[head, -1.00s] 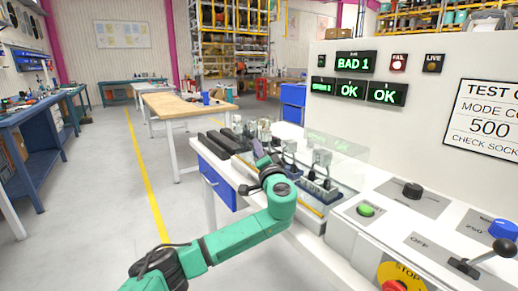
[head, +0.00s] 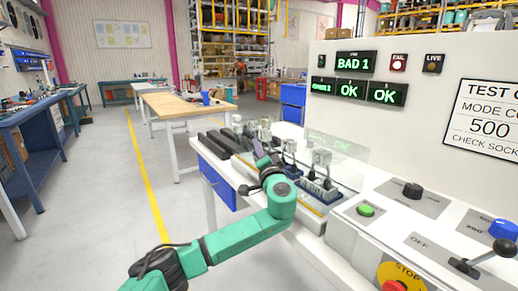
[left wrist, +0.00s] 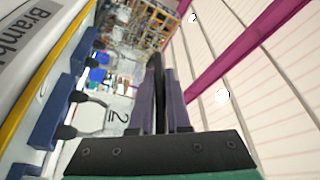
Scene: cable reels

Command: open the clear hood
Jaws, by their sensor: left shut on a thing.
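The clear hood (head: 345,147) is a see-through panel over the sockets of the test bench. It is faint, so how far it is raised is hard to tell. My left gripper (head: 262,150) is at the left front of the hood area, above the bench's front edge. In the left wrist view its two purple-grey fingers (left wrist: 164,95) are shut on a thin dark bar (left wrist: 154,68), which looks like the hood's handle. My own gripper and wrist hide part of the grip in the head view. My right gripper is not in view.
Black plugs and grey sockets (head: 320,172) stand in a row under the hood. To the right are a green button (head: 366,210), a black knob (head: 412,190), a lever (head: 490,258) and a red stop button (head: 393,286). The floor left of the bench is clear.

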